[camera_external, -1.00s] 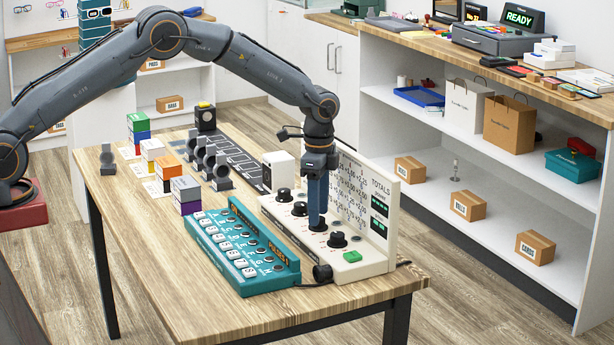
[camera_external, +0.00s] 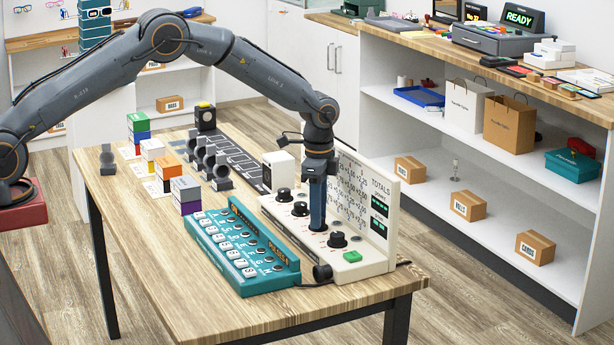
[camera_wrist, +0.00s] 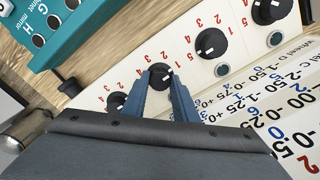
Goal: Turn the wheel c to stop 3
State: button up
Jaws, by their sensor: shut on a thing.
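A cream console (camera_external: 352,264) with a row of black wheels stands on the wooden table, a number panel upright behind it. My gripper (camera_external: 318,226) points down at the third wheel from the far end. In the wrist view my gripper (camera_wrist: 162,84) has its two blue fingers on either side of that black wheel (camera_wrist: 160,74), shut on it. Red stop numbers ring the wheel; I cannot tell which one its pointer faces. No letter is legible on it. The neighbouring wheels (camera_wrist: 210,44) and (camera_external: 337,240) are free.
A teal keyed box (camera_external: 244,262) lies just in front of the console. A green button (camera_external: 351,256) and another wheel are close by. Coloured box stacks (camera_external: 186,193) and grey stands (camera_external: 220,172) fill the table's left. The table's near front is clear.

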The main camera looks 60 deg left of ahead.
jog(key=n+b, duration=0.2)
jog(key=n, duration=0.2)
jog(key=shift+b, duration=0.3)
jog(key=n+b, duration=0.1)
jog(key=n, duration=0.3)
jog(key=shift+n+b, duration=0.3)
jog(key=shift+n, duration=0.1)
jog(key=n+b, duration=0.1)
jog(key=n, duration=0.3)
jog(key=shift+n, duration=0.3)
jog(key=shift+n+b, duration=0.35)
jog(key=shift+n, duration=1.55)
jog(key=o, duration=1.1)
jog(key=shift+c, duration=0.2)
jog(key=shift+r, duration=0.1)
